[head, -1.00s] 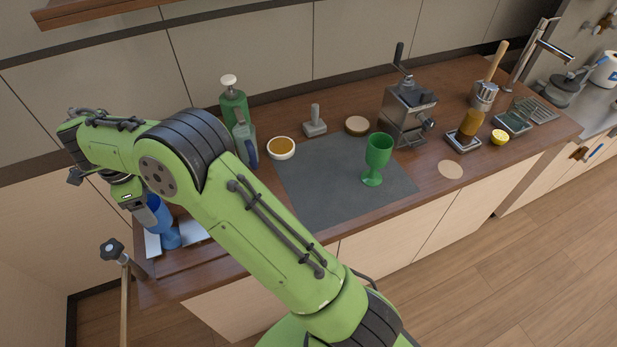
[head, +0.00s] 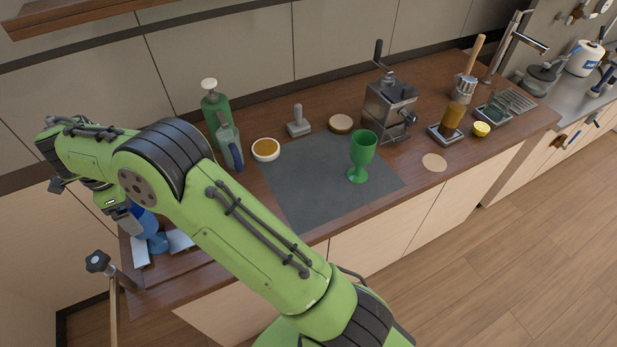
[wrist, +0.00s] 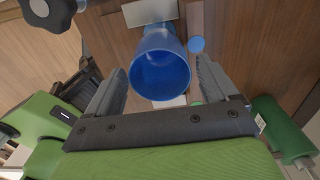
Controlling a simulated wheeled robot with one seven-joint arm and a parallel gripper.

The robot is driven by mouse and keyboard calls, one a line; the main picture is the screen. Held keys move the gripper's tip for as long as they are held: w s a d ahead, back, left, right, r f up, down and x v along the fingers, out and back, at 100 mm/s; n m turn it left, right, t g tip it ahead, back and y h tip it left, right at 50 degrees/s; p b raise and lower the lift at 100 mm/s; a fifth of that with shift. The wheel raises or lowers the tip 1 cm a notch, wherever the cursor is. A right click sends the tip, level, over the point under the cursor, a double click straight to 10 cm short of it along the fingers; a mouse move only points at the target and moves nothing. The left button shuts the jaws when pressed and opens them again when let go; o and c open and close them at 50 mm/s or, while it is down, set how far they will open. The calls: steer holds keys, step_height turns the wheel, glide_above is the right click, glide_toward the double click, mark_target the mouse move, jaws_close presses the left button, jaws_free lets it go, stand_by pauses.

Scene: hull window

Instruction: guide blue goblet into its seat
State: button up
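The blue goblet (wrist: 160,76) is between the two fingers of my gripper (wrist: 160,75) in the wrist view, its open mouth facing the camera. In the head view the goblet (head: 147,223) shows below my wrist at the counter's left end, partly covered by my arm. A small blue round piece (wrist: 196,44) shows beside the cup, and also in the head view (head: 158,243); I cannot tell whether it is separate.
White flat pieces (head: 181,240) lie near the goblet. A black knob on a post (head: 98,262) stands at the counter's left corner. A green goblet (head: 362,152) stands on the dark mat (head: 310,187).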

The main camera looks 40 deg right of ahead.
stand_by(0.4)
step_height(320, 180, up, 4)
steer(key=p, duration=0.3)
steer(key=shift+f, duration=0.2)
stand_by(0.6)
steer(key=shift+o, duration=0.5)
steer(key=shift+o, duration=0.8)
steer(key=shift+c, duration=1.3)
